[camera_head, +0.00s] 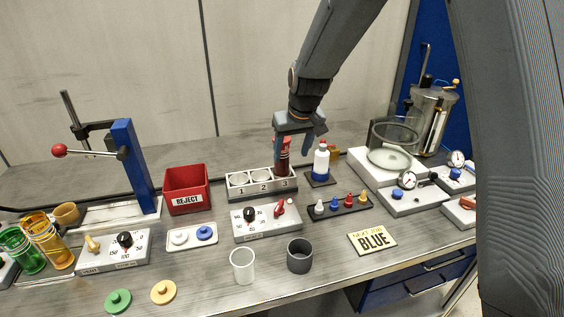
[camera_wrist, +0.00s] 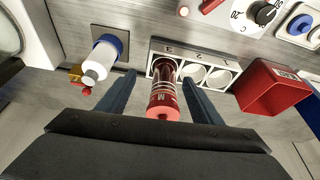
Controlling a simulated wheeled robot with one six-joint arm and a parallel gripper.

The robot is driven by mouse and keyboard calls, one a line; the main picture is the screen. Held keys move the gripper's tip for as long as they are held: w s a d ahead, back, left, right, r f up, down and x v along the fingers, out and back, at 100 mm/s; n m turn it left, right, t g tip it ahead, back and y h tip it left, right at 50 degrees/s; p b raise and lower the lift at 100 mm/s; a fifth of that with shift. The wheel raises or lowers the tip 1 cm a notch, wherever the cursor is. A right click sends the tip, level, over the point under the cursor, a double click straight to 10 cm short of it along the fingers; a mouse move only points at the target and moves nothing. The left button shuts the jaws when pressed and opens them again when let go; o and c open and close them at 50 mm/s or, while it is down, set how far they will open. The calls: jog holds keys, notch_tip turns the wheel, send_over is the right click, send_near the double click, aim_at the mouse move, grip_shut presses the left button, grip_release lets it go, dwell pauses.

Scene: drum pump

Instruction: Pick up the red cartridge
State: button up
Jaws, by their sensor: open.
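The red cartridge (camera_wrist: 163,97) stands in the slot marked 3 of the grey numbered rack. It also shows in the head view (camera_head: 284,158), partly hidden by the gripper. My gripper (camera_wrist: 160,95) is open, with one blue finger on each side of the cartridge. Gaps show between the fingers and the cartridge in the wrist view. In the head view my gripper (camera_head: 293,145) is over the rack's right end. The rack (camera_head: 262,193) has slots 1 and 2 empty.
A white bottle with a blue band (camera_head: 320,163) stands close right of the rack. A red REJECT bin (camera_head: 186,190) is to its left. A control box with a red knob (camera_head: 267,222) sits in front, and small coloured pegs (camera_head: 343,206) stand to the right.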

aim_at(282, 161)
jog(key=shift+w+a+r, duration=0.2)
jog(key=shift+w+a, duration=0.65)
jog(key=shift+a, duration=0.05)
jog(key=shift+p+x, duration=1.75)
jog(key=shift+x, duration=2.05)
jog(key=shift+w+a, duration=0.1)
jog(key=shift+r, duration=0.1)
jog(key=c, duration=1.3)
